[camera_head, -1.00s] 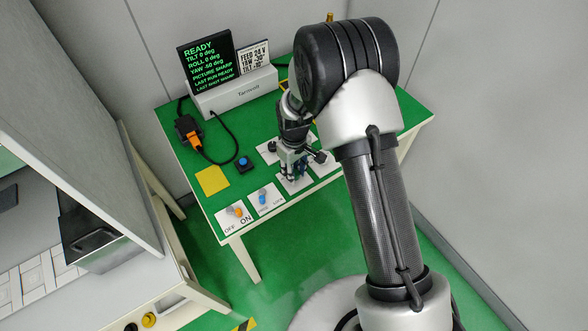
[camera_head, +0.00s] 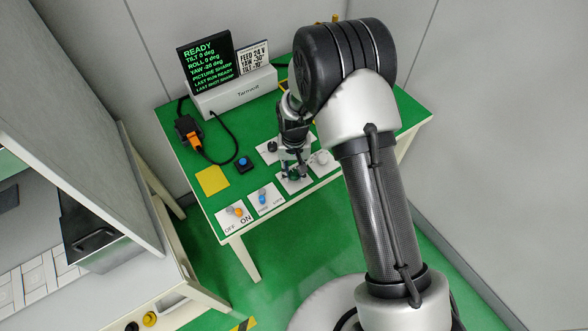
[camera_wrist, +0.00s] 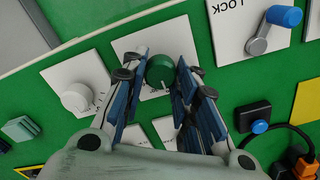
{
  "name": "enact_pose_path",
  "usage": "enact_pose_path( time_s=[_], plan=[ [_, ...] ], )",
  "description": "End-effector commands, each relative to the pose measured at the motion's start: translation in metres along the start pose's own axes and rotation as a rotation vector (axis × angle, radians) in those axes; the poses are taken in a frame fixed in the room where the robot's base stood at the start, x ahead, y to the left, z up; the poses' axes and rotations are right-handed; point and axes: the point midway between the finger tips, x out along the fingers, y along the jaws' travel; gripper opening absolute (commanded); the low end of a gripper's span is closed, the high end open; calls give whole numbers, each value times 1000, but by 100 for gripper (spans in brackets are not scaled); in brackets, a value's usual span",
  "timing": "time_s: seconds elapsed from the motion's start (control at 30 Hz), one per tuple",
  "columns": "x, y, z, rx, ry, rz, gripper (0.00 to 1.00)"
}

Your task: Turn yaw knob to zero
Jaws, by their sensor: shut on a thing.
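My gripper (camera_wrist: 160,73) is shut on a round green knob (camera_wrist: 160,69), with one blue-padded finger on each side of it. The knob sits on a white plate (camera_wrist: 158,36) on the green panel. In the head view my gripper (camera_head: 293,172) points down at this plate, and the fingers mostly hide the knob. I cannot read a label on the knob's plate. The black display (camera_head: 205,63) shows READY, tilt 0, roll 0 and a yaw that looks like -20 deg; its small digits are hard to read.
A white knob (camera_wrist: 76,97) sits on the neighbouring plate. A blue-tipped lever (camera_wrist: 272,30) and a blue push button (camera_wrist: 259,126) are on the other side. An orange-tipped OFF/ON switch (camera_head: 238,212) and a yellow square (camera_head: 212,180) lie near the table's left edge.

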Motion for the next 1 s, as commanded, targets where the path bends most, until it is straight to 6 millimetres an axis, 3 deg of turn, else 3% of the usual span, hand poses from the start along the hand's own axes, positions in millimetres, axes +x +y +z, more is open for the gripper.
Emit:
enact_pose_path(
  time_s=[0.57, 0.6, 0.87, 1.0],
  plan=[
    [0, 0, 0, 28, 0, 0, 4],
    [0, 0, 0, 28, 0, 0, 30],
    [0, 0, 0, 27, 0, 0, 47],
    [0, 0, 0, 27, 0, 0, 48]
  ],
)
